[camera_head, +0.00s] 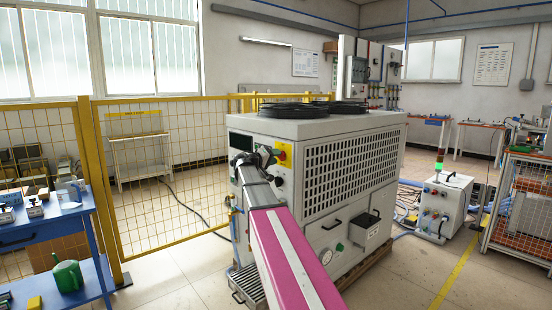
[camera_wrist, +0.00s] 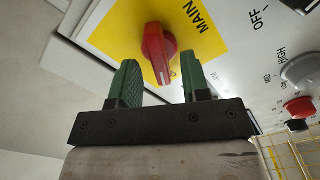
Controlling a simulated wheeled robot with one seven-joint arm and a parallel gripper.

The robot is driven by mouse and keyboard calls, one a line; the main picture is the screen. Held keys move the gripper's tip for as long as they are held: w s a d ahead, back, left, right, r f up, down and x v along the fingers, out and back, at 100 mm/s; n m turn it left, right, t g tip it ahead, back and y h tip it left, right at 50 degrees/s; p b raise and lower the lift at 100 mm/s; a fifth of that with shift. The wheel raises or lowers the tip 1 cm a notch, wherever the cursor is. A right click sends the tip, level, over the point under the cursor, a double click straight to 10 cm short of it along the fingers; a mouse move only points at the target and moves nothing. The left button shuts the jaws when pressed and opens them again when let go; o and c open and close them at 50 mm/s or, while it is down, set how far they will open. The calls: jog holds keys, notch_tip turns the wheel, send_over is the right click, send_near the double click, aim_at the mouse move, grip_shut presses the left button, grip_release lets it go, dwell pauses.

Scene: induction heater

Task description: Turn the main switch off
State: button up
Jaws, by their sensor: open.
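The main switch is a red rotary knob (camera_wrist: 157,50) on a yellow plate (camera_wrist: 112,28) marked "MAIN" in the wrist view. The knob carries a white line near its lower end in that view. My gripper (camera_wrist: 158,62) is open, with its two green fingers on either side of the knob's lower part. Gaps show between the knob and both fingers, so I see no contact. In the head view the yellow plate (camera_head: 288,150) is at the upper front corner of the white heater cabinet (camera_head: 312,215). My arm covers part of the panel there.
Other panel controls sit right of the switch in the wrist view: a grey knob (camera_wrist: 300,70), a red button (camera_wrist: 299,107) and an "OFF" label (camera_wrist: 260,19). A yellow mesh fence (camera_head: 160,190) and a blue cart (camera_head: 45,232) stand left. Floor right of the cabinet is partly open.

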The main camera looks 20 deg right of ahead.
jog(key=v, duration=0.9)
jog(key=shift+a, duration=0.3)
jog(key=shift+s, duration=0.1)
jog(key=s+a+f+n+g+y, duration=0.15)
jog(key=s+f+y, duration=0.4)
jog(key=f, duration=0.85)
jog(key=s+a+f+n+g+y, duration=0.1)
jog(key=s+f+g+y, duration=0.15)
jog(key=s+f, duration=0.85)
jog(key=s+a+f+g+y, duration=0.1)
jog(key=s+a+f+y, duration=0.3)
jog(key=f, duration=0.5)
jog(key=s+a+f+g+y, duration=0.1)
jog(key=s+a+f+y, duration=0.4)
jog(key=s+f, duration=0.4)
jog(key=shift+s+a+f, duration=0.3)
jog(key=shift+a, duration=0.35)
